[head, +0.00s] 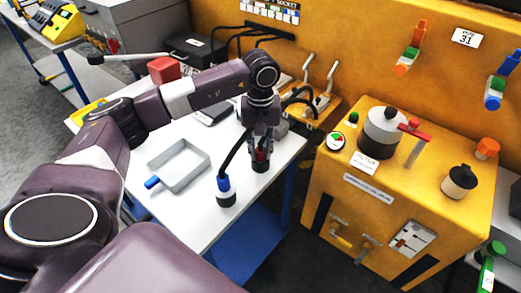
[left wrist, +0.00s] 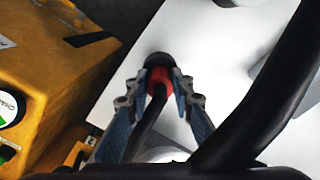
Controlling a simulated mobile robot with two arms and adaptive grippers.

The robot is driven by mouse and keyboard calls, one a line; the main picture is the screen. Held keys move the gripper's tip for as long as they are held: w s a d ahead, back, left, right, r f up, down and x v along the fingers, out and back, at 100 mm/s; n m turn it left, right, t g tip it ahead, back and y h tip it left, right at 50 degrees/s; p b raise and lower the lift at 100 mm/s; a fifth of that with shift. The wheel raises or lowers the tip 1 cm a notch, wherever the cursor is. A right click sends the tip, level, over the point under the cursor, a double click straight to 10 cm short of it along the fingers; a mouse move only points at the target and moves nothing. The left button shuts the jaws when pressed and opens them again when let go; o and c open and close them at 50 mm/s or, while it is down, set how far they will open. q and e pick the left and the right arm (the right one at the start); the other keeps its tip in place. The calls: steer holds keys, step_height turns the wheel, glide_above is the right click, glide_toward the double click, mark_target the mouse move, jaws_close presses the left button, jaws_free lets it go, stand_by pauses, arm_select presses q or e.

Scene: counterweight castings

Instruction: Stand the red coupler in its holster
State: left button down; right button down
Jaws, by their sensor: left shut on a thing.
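My left gripper (head: 262,146) points down over the front right of the white table and is shut on the red coupler (head: 261,155). In the left wrist view the coupler's red collar (left wrist: 158,79) sits between the fingertips, with its black hose running back between the fingers. A black cup-like holster (head: 260,166) is directly below the collar near the table edge. The coupler looks upright and in line with it, but I cannot tell how deep it sits. My right gripper is not in view.
A blue coupler (head: 223,184) with a hose stands in a black base just left. A grey tray (head: 151,165) with a blue handle lies further left. The yellow cabinet (head: 330,190) stands right of the table across a gap. Black hoses hang near my gripper.

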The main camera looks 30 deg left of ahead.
arm_select(q)
steer(key=shift+f, duration=0.15)
steer(key=c, duration=1.6)
jaws_free()
step_height(320, 180, up, 12)
